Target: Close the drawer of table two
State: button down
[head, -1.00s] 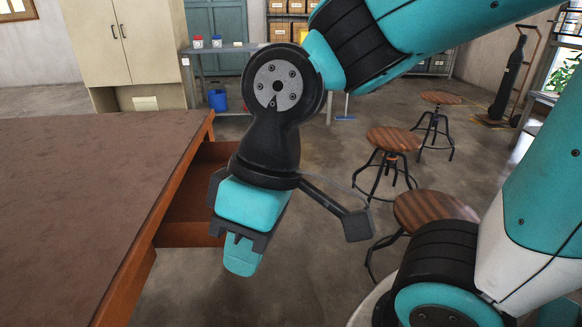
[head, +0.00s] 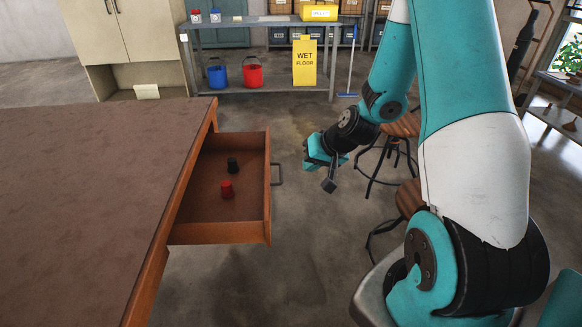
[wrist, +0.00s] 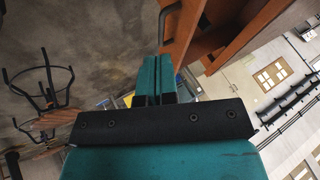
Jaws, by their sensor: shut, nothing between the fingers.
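The wooden drawer (head: 222,232) of the table (head: 80,180) is pulled out to the right in the head view.
Wooden-topped stools (head: 402,125) stand right of my gripper. Bare floor (head: 300,250) lies in front of the drawer.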

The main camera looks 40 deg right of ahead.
send_near(272, 185)
notch_tip(272, 185, down, 4)
jog(key=d, duration=0.2)
jog(key=w+a, duration=0.2)
jog(key=shift+w+a+r, duration=0.15)
jog(key=shift+w+a, duration=0.15)
jog(key=shift+a, duration=0.1)
jog(key=shift+w+a, duration=0.25)
jog(key=shift+a, duration=0.1)
